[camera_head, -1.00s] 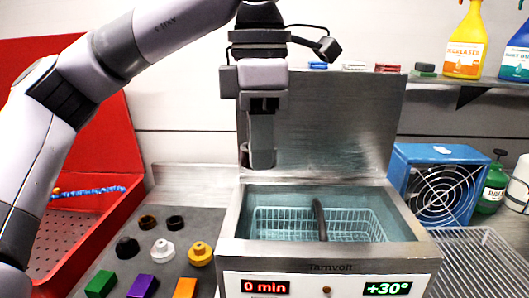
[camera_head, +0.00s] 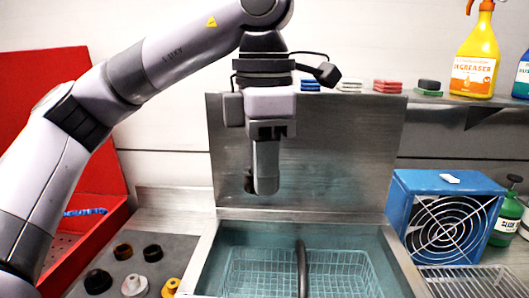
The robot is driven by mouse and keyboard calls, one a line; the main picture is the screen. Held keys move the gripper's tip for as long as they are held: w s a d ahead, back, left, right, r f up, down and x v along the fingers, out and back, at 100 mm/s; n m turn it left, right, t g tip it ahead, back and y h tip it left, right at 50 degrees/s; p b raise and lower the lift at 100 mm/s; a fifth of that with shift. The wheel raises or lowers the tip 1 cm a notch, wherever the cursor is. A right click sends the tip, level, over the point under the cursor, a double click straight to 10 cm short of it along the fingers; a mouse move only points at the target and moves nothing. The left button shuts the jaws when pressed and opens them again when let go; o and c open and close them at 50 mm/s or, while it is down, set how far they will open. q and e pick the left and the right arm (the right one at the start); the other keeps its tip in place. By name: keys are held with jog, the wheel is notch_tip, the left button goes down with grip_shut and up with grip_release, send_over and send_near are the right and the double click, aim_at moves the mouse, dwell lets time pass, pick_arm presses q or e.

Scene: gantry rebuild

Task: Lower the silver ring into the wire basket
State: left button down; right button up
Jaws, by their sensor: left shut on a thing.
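The wire basket (camera_head: 242,270) sits inside the open steel tank (camera_head: 205,258); the lower picture edge cuts off its near part. A dark curved handle (camera_head: 302,268) rises across it. My left gripper (camera_head: 264,186) points down above and behind the basket, in front of the raised steel panel. It is shut on a small grey piece at its fingertips, seemingly the silver ring (camera_head: 266,186), mostly hidden by the fingers and hard to tell from them. A clear gap separates it from the basket. My right gripper is not in view.
A blue fan box (camera_head: 397,208) and a wire rack (camera_head: 470,280) stand right of the tank. Dark and pale round parts (camera_head: 152,253) lie on the grey mat at left. A red bin (camera_head: 110,215) is farther left. A shelf with bottles (camera_head: 473,62) runs above right.

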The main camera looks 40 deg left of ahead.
pick_arm(q)
notch_tip(320, 180, down, 7)
jog(key=b, duration=0.3)
jog(key=shift+f, duration=0.2)
jog(key=shift+f+b, duration=0.1)
jog(key=shift+b, duration=0.2)
dwell(0.5)
jog(key=shift+f+b, duration=4.2)
jog(key=shift+f, duration=0.95)
jog(key=shift+f, duration=0.15)
jog(key=shift+f, duration=0.15)
